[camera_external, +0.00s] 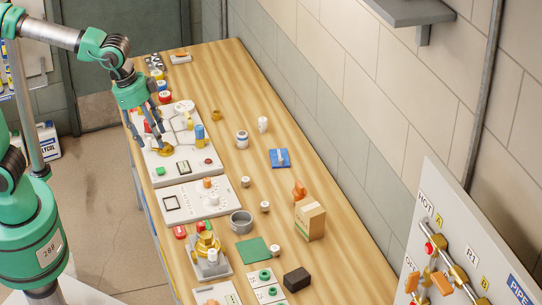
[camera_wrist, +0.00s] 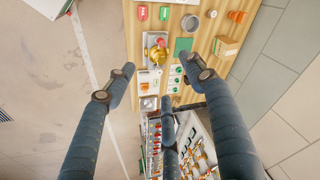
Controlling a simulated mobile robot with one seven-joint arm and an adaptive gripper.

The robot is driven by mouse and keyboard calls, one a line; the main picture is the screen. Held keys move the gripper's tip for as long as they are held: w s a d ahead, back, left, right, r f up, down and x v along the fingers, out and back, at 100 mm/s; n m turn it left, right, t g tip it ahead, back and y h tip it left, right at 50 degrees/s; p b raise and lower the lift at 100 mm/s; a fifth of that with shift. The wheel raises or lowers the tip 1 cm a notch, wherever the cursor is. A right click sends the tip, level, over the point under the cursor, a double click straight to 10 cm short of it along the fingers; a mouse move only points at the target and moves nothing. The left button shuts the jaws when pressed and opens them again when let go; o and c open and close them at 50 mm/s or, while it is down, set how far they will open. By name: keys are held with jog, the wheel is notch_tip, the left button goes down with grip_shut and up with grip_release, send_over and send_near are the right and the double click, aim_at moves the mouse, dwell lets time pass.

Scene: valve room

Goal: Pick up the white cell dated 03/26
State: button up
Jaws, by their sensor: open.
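Several small white cylinders that could be cells stand on the wooden bench, and no date is readable on any. In the external view one white cylinder (camera_external: 263,124) stands near the wall side. I cannot tell which is dated 03/26. My gripper (camera_external: 158,142) is over the white panel at the bench's far left part, fingers pointing down. In the wrist view my gripper (camera_wrist: 161,78) has its fingers spread with nothing between them.
The bench (camera_external: 330,262) also holds a grey pot (camera_external: 241,222), a cardboard box (camera_external: 310,219), a green mat (camera_external: 253,251), a black block (camera_external: 297,280) and a blue plate (camera_external: 280,158). A pipe board (camera_external: 436,225) stands at right. Bare wood lies along the wall side.

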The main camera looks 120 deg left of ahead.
jog(key=w+a+f+g+p, duration=0.1)
jog(key=w+a+p, duration=0.15)
jog(key=a, duration=0.45)
jog(key=w+a+f+p, duration=0.1)
jog(key=w+a, duration=0.3)
jog(key=a, duration=0.4)
jog(key=g+h+p, duration=0.1)
jog(key=g+p, duration=0.1)
jog(key=p, duration=0.6)
send_over(242, 133)
notch_tip(242, 133, down, 22)
jog(key=shift+s, duration=0.15)
jog(key=shift+f, duration=0.1)
jog(key=shift+f, duration=4.2)
jog(key=shift+w+f, duration=0.2)
jog(key=shift+f, duration=2.4)
